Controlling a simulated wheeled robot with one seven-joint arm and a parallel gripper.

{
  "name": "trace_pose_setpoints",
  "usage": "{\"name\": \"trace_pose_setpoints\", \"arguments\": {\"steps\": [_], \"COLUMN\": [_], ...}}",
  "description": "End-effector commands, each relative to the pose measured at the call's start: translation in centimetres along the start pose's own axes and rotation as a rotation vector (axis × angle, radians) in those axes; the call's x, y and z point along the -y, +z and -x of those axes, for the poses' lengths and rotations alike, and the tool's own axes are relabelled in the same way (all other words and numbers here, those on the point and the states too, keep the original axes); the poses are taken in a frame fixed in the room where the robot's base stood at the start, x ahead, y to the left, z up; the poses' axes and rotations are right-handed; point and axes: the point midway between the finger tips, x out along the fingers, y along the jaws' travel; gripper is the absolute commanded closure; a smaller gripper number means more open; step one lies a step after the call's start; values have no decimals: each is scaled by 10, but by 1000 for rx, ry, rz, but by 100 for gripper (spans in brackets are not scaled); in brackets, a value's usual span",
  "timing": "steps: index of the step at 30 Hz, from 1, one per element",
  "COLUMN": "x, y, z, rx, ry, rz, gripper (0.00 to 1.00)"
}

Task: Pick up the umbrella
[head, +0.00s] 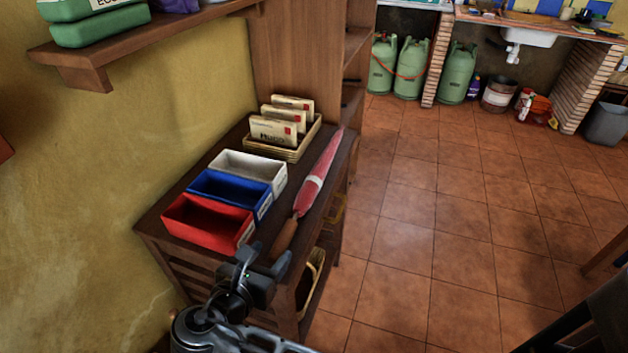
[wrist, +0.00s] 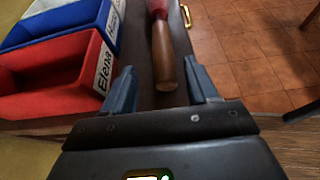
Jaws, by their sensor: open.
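The umbrella (head: 319,175) is folded, red and pale pink with a brown wooden handle. It lies along the right edge of the dark wooden cabinet top (head: 168,206), handle toward me. In the wrist view its handle (wrist: 163,58) points down between my fingertips, with the red cloth at the top edge. My gripper (head: 262,269) is at the near end of the cabinet, close to the handle end. In the wrist view my gripper (wrist: 162,88) is open, one finger on each side of the handle's line, and holds nothing. The umbrella's far end shows only in the head view.
Beside the umbrella stand a red bin (head: 207,222), a blue bin (head: 229,193), a white bin (head: 248,170) and a wicker tray (head: 284,150) with envelopes. A shelf (head: 150,38) hangs above left. Tiled floor (head: 440,220) is open to the right.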

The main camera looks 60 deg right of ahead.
Motion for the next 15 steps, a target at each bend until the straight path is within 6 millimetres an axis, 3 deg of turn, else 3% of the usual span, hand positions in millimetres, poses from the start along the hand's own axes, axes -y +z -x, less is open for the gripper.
{"name": "trace_pose_setpoints", "arguments": {"steps": [9, 15], "x": [5, 5], "y": [6, 6], "z": [-40, -49], "rx": [-1, -2], "ry": [-2, 1], "rz": [-1, -1], "gripper": [42, 42]}}
